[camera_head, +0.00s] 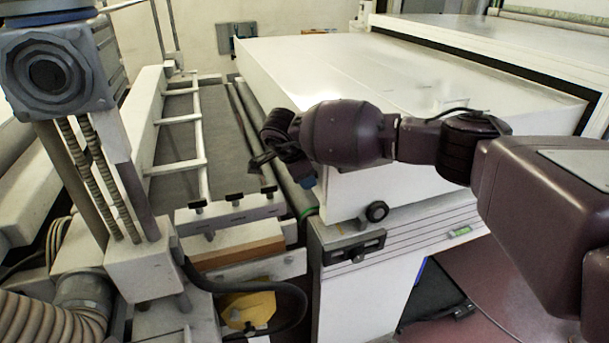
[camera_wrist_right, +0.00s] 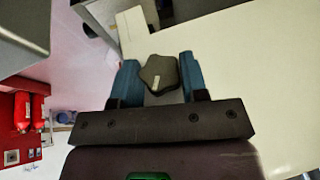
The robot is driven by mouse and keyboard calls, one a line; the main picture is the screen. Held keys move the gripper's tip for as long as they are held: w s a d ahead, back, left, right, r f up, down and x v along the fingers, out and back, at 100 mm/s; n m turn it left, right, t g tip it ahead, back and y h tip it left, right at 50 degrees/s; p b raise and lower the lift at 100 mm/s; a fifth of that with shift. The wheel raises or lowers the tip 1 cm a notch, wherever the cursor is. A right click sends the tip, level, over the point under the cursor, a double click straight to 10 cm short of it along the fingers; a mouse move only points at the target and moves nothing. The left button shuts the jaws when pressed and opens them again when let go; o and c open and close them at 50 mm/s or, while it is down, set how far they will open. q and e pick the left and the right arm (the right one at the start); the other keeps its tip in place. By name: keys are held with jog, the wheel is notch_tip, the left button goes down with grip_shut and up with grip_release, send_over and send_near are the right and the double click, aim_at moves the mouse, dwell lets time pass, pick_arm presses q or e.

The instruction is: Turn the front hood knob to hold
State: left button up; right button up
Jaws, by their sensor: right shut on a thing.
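A dark lobed knob (camera_wrist_right: 160,66) with a pale pointer mark shows in the right wrist view, against the cream hood face. The mark runs nearly along the fingers, slightly tilted. My right gripper (camera_wrist_right: 158,80) has its blue fingers on either side of the knob and is shut on it. In the head view my right arm reaches in from the right to the near left corner of the white hood (camera_head: 400,75). Only a bit of blue finger shows there, and my wrist hides the held knob. Any labels around it are not readable. My left gripper is not in view.
A round black knob (camera_head: 377,211) sits lower on the hood's front side. A black handle (camera_head: 354,248) is below it. The conveyor (camera_head: 220,130) runs along the left. A grey housing (camera_head: 50,65) on a post stands at the front left. Red bottles (camera_wrist_right: 37,112) show at the wrist view's left.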

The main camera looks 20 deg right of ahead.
jog(key=shift+s+f+m+t+b, duration=0.1)
jog(key=shift+m+t+b, duration=0.3)
jog(key=shift+t, duration=1.1)
jog(key=o, duration=0.9)
jog(key=shift+c, duration=0.2)
jog(key=shift+o, duration=0.3)
jog(key=shift+r, duration=0.2)
jog(key=v, duration=1)
jog(key=shift+s+a+r+b, duration=0.2)
jog(key=shift+s+b, duration=0.05)
jog(key=shift+b, duration=0.15)
